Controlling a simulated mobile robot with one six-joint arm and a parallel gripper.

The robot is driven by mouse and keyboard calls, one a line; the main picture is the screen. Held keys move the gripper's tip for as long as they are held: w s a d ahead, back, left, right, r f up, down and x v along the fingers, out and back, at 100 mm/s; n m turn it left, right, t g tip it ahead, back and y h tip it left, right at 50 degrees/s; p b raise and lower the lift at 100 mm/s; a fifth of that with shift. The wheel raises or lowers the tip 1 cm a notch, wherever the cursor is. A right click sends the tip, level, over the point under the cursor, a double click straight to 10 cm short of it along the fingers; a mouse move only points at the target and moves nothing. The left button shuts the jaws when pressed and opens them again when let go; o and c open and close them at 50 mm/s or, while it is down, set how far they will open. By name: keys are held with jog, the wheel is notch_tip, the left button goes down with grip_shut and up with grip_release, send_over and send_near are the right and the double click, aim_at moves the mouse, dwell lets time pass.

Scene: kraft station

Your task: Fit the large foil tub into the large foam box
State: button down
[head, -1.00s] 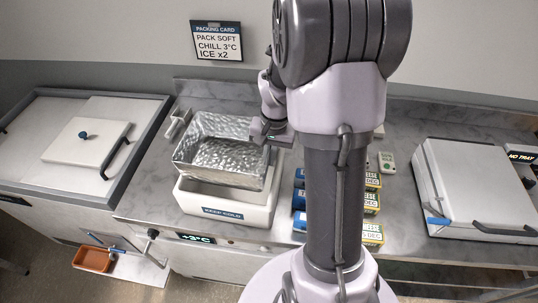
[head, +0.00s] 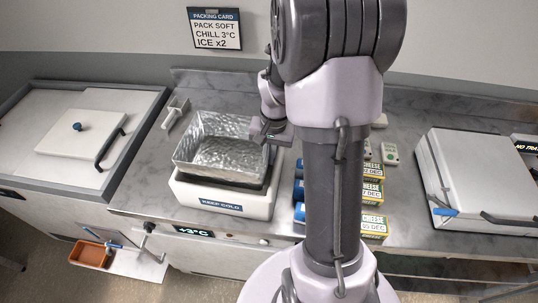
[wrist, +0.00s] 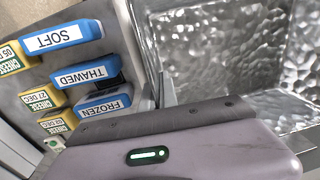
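The large foil tub (head: 222,152) is a shiny, crinkled, open tray. It sits over the white foam box (head: 221,203) labelled KEEP COLD, its rim well above the box's front wall. A dark shadowed band shows between them. How deep the tub's base sits is hidden. My gripper (head: 267,131) is at the tub's right rim and appears shut on it. In the wrist view the tub (wrist: 235,60) fills the right side, with a finger against its wall; the fingertips are mostly hidden.
Blue packs labelled SOFT (wrist: 62,40), THAWED (wrist: 85,75) and FROZEN (wrist: 103,101) stand right of the box, beside cheese cartons (head: 373,192). A white lidded chest (head: 480,180) stands at right. A cold well with a lid (head: 80,140) is at left.

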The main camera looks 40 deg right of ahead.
jog(key=shift+f+b, duration=0.8)
jog(key=shift+f, duration=0.15)
jog(key=shift+r, duration=0.3)
jog(key=shift+r+p, duration=0.2)
jog(key=shift+p, duration=0.15)
jog(key=c, duration=1.6)
grip_release()
jog(key=shift+o, duration=0.2)
jog(key=o, duration=0.4)
